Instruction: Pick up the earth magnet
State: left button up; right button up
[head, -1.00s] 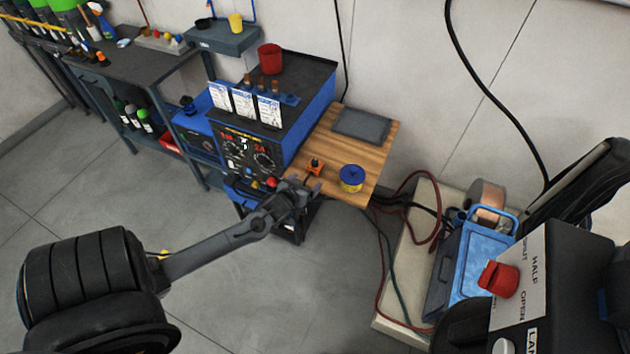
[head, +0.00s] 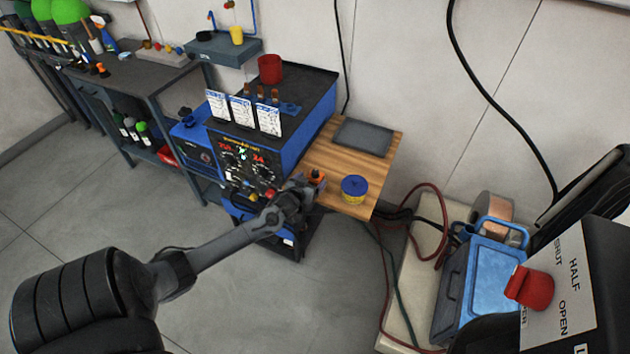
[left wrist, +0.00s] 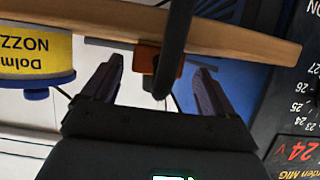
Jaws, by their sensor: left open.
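The earth magnet, a small orange block with a dark top (head: 317,175), sits near the front edge of the wooden side shelf (head: 341,199), left of the yellow nozzle-dip tin. My left gripper (head: 304,190) reaches in from the left at the shelf's front edge and partly hides it. In the left wrist view the orange block (left wrist: 146,60) shows between and beyond the two open fingers of my left gripper (left wrist: 157,82), and a dark bar crosses in front of it. The fingers appear empty. My right gripper is out of view.
A yellow tin with a blue lid (head: 354,189) stands close to the right of the magnet. A grey tray (head: 363,138) lies at the shelf's back. The blue welding machine (head: 300,140) borders the shelf on the left. A blue case (head: 487,270) stands lower right.

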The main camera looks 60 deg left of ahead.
aim_at(314, 178)
pick_arm(q)
jog(key=shift+b+x, duration=0.5)
jog(key=shift+x, duration=1.35)
jog(key=shift+w+d+r, duration=0.1)
jog(key=shift+w+r, duration=0.05)
jog(key=c, duration=1.6)
jog(key=shift+r, duration=0.15)
